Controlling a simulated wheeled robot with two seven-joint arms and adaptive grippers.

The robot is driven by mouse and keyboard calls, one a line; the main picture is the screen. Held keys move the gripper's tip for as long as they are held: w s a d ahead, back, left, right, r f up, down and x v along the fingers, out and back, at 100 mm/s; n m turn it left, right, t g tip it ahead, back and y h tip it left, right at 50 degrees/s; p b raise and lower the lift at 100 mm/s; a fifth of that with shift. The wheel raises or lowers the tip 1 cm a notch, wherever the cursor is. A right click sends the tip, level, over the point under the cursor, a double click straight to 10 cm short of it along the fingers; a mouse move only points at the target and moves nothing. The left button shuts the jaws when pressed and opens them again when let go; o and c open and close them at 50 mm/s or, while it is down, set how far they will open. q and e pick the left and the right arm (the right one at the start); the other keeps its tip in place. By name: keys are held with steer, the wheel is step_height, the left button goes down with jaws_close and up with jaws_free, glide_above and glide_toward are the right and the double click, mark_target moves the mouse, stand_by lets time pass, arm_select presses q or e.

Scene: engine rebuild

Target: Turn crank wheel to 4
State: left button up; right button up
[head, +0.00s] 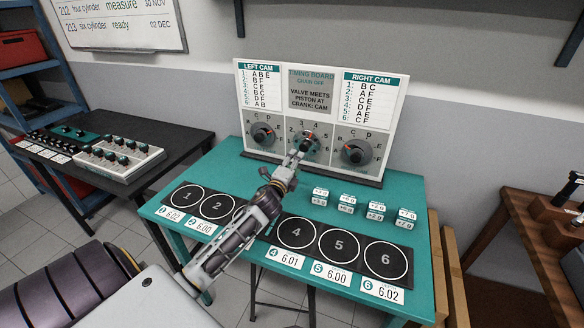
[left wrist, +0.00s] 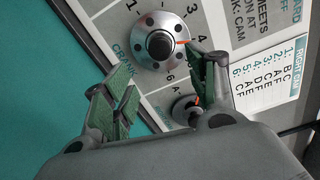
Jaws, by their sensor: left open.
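The timing board (head: 291,170) stands upright at the back of the teal table. Its middle dial, the crank wheel (head: 313,147), is partly covered by my left gripper (head: 302,150) in the head view. In the left wrist view the crank wheel (left wrist: 150,58) is a silver disc with a dark centre knob. Its red pointer (left wrist: 182,42) points about at the 4. The 5 is hidden, probably by a finger. My left gripper (left wrist: 161,72) is open, its green-padded fingers apart and just short of the wheel, holding nothing. My right gripper is not in view.
The left cam dial (head: 263,135) and right cam dial (head: 355,153) flank the crank wheel closely; one finger overlaps the right cam dial in the wrist view. Several small white weight blocks (head: 347,201) and black numbered pads (head: 339,244) lie on the teal table (head: 225,165) below.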

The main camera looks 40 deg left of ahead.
arm_select(q)
steer(key=shift+v, duration=0.9)
steer(key=shift+r, duration=0.1)
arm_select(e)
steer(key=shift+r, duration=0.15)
arm_select(q)
step_height(320, 180, up, 10)
steer(key=p, duration=1)
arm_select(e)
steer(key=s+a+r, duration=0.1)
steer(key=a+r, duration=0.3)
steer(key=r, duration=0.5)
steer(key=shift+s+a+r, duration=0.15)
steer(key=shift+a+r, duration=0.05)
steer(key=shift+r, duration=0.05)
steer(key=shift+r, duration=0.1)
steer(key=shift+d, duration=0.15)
